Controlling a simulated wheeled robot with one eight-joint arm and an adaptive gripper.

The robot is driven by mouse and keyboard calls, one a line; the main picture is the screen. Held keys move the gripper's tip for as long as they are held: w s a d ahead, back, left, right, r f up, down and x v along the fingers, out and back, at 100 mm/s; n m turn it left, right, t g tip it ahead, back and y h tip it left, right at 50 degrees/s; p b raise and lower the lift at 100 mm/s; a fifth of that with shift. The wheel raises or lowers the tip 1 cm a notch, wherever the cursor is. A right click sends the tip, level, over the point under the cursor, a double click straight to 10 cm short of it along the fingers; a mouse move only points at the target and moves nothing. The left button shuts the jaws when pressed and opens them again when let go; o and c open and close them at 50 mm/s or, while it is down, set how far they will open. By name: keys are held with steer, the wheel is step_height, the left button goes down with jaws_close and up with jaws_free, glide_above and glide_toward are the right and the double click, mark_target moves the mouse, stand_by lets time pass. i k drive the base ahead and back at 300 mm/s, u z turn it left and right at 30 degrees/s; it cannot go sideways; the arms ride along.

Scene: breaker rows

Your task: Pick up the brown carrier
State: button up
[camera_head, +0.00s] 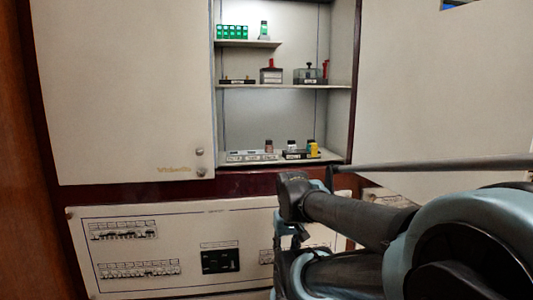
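On the bottom shelf of the open cabinet, a small brownish upright piece (269,146) stands at the right end of a light rack. It may be the brown carrier, but it is too small to be sure. To its right, a small dark piece with a pale top (291,147) and a tan piece (311,144) stand at a black rack. My gripper (288,238) is at the lower middle, below the shelf and in front of the lower panel, apart from the shelf items. Its fingers are dark and partly hidden by my arm, so their opening is unclear.
The bottom shelf also holds a yellow piece (314,151). The middle shelf (300,87) has small boxes, the top shelf green pieces (232,32). A cabinet door (120,90) stands at left. The lower panel (180,232) bears breaker rows. A grey bar (440,165) crosses at right.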

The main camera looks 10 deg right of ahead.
mark_target(269, 147)
steer(key=u, duration=2.15)
steer(key=k, duration=1.85)
steer(key=z, duration=0.6)
steer(key=i, duration=1)
steer(key=u, duration=0.1)
